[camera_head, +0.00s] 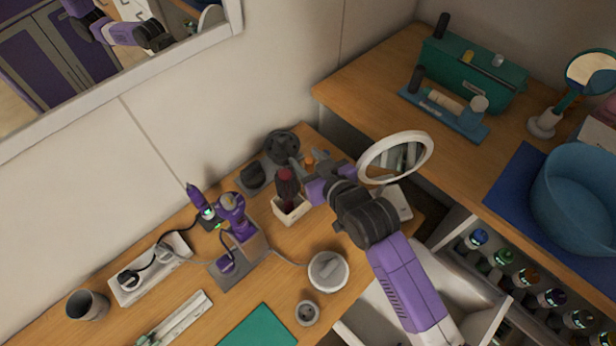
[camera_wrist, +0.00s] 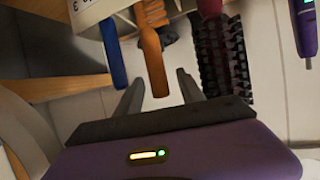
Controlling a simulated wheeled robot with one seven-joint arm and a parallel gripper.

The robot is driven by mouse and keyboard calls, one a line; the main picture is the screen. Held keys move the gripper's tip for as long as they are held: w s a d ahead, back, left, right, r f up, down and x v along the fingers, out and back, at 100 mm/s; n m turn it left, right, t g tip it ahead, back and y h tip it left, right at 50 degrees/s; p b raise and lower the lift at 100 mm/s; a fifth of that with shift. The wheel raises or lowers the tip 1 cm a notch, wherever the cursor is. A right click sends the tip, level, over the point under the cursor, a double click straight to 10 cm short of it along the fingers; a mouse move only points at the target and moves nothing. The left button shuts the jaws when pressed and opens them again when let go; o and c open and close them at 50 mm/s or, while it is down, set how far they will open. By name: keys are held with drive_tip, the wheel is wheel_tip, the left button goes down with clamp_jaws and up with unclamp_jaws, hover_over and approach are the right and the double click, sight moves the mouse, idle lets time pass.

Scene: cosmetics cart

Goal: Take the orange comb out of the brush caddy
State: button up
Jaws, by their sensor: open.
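The cream brush caddy (camera_head: 290,211) stands on the wooden counter, partly hidden behind my gripper; its rim (camera_wrist: 92,12) shows at the top of the wrist view. The orange comb (camera_wrist: 152,58) sticks out of it, its end lying between my fingertips in that view. A blue handle (camera_wrist: 113,55) is beside it on the left, and a dark red round brush (camera_wrist: 222,58) on the right. My gripper (camera_wrist: 158,88) is open, with one finger on each side of the comb's line and no clear contact. In the head view, my gripper (camera_head: 308,165) is beside the caddy.
A hair dryer (camera_head: 283,145) lies behind the caddy, and a round mirror (camera_head: 396,157) stands to the right. A purple styling tool in a stand (camera_head: 240,258) is on the left.

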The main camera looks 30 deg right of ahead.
drive_tip(key=shift+x, duration=0.85)
clamp_jaws()
idle(0.8)
